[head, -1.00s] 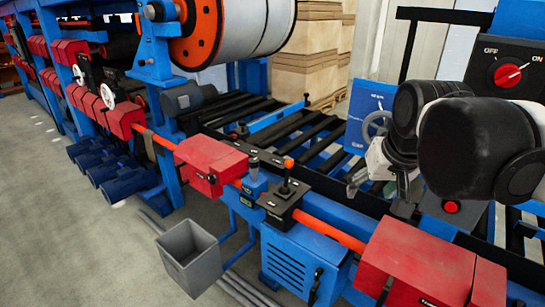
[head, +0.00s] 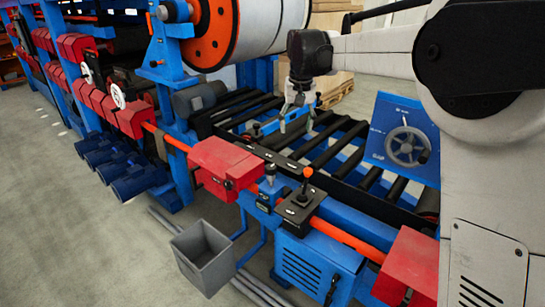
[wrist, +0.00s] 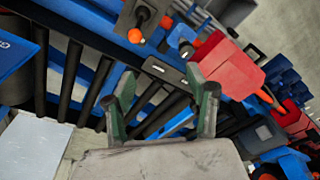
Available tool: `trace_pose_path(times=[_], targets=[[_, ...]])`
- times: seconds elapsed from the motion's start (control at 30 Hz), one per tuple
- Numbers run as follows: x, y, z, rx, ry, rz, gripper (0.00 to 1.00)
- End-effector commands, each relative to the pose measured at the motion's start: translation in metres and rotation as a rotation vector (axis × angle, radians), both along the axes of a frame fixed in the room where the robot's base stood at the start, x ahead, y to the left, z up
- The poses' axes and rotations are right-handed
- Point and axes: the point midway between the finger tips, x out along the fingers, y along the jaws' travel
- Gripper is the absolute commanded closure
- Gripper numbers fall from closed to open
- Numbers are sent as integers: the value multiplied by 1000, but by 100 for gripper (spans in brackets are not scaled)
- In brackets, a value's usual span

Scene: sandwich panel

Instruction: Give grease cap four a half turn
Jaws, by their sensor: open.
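My gripper (head: 297,120) hangs over the black roller bed (head: 335,140) in the head view, its two fingers apart and pointing down. In the wrist view the green-grey fingers (wrist: 160,80) are spread with nothing between them. I cannot make out a grease cap or any number four in either view; the parts are too small or hidden. The nearest small fittings are an orange-knobbed lever (head: 307,178) on a black box and a dark-topped blue post (head: 270,175) beside it, both apart from my gripper.
A red box cover (head: 224,165) and an orange bar (head: 345,240) run along the front rail. A blue panel with a handwheel (head: 406,146) stands right of my gripper. A large spool (head: 250,30) is behind left. A grey bin (head: 203,258) stands on the open floor.

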Motion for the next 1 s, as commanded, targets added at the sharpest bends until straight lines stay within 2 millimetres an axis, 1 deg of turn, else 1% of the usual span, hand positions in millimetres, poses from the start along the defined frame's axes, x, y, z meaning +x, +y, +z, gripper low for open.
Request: trace_pose_path(times=[0.03, 0.2, 0.4, 0.6, 0.77, 0.87, 1.0], targets=[[13, 10, -4, -2, 16, 5, 48], [47, 38, -28, -15, 69, 16, 48], [72, 65, -57, -27, 118, 28, 48], [82, 78, -73, -34, 144, 33, 48], [84, 80, -83, -35, 149, 34, 48], [84, 80, -95, -35, 149, 34, 48], [84, 80, -120, -35, 148, 34, 48]])
